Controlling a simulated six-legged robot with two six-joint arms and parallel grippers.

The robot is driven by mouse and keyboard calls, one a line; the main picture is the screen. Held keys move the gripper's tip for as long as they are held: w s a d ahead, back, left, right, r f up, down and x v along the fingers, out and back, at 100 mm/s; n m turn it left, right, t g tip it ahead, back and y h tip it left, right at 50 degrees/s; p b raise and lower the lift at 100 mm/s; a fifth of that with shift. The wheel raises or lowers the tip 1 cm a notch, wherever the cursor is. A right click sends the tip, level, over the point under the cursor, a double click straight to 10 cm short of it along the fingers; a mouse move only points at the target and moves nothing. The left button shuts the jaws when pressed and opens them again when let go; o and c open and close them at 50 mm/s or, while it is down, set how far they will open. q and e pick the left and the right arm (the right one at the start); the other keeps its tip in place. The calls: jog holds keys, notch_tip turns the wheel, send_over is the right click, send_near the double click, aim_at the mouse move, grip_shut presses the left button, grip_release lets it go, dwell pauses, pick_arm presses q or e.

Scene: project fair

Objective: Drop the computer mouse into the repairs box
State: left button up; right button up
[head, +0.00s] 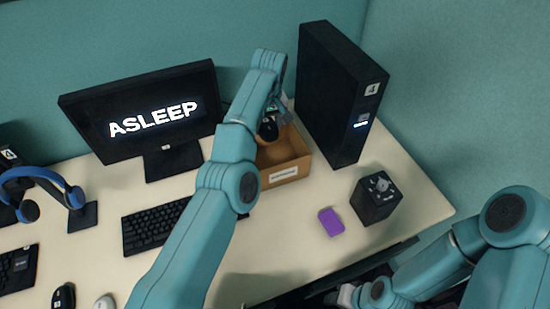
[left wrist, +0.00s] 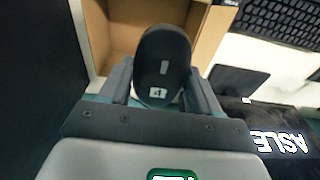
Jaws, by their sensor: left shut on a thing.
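A black computer mouse (head: 268,131) with a small label is held in my left gripper (head: 274,108). In the left wrist view the mouse (left wrist: 163,60) sits upright between the two dark fingers, which are shut on it. The open cardboard box (head: 303,163) with a white front label too small to read stands below. The mouse is over its back left part, and the box's wall (left wrist: 212,42) shows behind it in the left wrist view. My right gripper (head: 347,295) is low at the bottom edge, partly hidden; its jaws are unclear.
A black computer tower (head: 330,95) stands close right of the box. A monitor (head: 145,108) reading ASLEEP and a keyboard (head: 150,228) are to the left. A purple block (head: 331,222) and black cube (head: 375,197) are in front right. Other mice (head: 63,297) lie front left.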

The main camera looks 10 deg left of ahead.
pick_arm(q)
jog(key=shift+w+a+f+b, duration=0.15)
jog(key=shift+w+f+b, duration=0.15)
jog(key=shift+b, duration=0.15)
jog(key=shift+s+f+b, duration=0.1)
jog(key=shift+f+b, duration=4.25)
jog(key=shift+f, duration=5.25)
jog(key=shift+f+b, duration=0.5)
jog(key=shift+f, duration=0.15)
jog(key=o, duration=1.3)
jog(key=shift+r, duration=0.1)
